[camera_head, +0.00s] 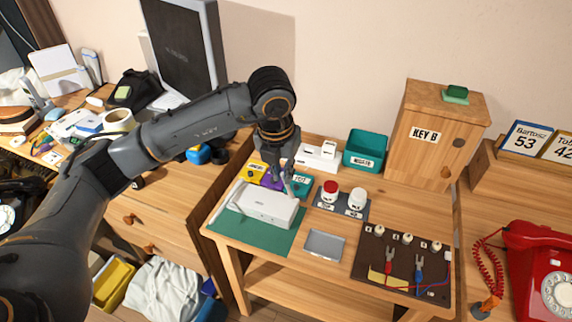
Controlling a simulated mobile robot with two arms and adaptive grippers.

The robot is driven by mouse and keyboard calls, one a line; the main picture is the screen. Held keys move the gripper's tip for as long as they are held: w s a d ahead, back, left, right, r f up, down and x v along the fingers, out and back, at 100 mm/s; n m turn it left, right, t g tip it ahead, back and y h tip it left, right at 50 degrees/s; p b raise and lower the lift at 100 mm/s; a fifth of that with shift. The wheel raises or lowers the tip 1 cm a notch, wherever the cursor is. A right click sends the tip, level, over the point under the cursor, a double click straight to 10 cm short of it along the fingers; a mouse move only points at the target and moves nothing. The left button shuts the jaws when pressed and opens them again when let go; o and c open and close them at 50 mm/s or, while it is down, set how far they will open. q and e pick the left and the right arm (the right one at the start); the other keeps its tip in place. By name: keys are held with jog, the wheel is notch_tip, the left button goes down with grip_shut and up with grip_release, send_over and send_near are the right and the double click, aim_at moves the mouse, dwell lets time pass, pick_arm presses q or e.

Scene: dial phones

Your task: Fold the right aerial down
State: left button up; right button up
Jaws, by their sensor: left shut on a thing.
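A white router-like box (264,206) sits on a green mat (245,233) on the wooden table. A slim pale stick, seemingly its left aerial (224,205), slants down along the box's left side. My left gripper (287,178) points down over the box's right rear end. It is shut on a thin light piece there, which appears to be the right aerial; the fingers hide most of it, and its exact tilt cannot be told. My right gripper is not in view.
Behind the box stand small yellow, purple and teal containers and a teal bin (366,150). A wooden cabinet (437,135) stands behind; a red phone (545,270) is far right.

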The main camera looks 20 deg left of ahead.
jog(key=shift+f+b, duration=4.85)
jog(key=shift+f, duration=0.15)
pick_arm(q)
jog(key=shift+s+a+f+b, duration=0.1)
jog(key=shift+s+f+b, duration=0.25)
jog(key=shift+s+f, duration=1.3)
jog(key=shift+s+f+b, duration=0.3)
jog(key=shift+s+f, duration=0.8)
jog(key=shift+f, duration=1)
jog(key=shift+s+a+f+b, duration=0.1)
jog(key=shift+s+f+b, duration=0.25)
jog(key=shift+s+f, duration=1.3)
jog(key=shift+w+f+b, duration=0.15)
jog(key=shift+f+b, duration=0.45)
jog(key=shift+f, duration=0.45)
jog(key=o, duration=0.7)
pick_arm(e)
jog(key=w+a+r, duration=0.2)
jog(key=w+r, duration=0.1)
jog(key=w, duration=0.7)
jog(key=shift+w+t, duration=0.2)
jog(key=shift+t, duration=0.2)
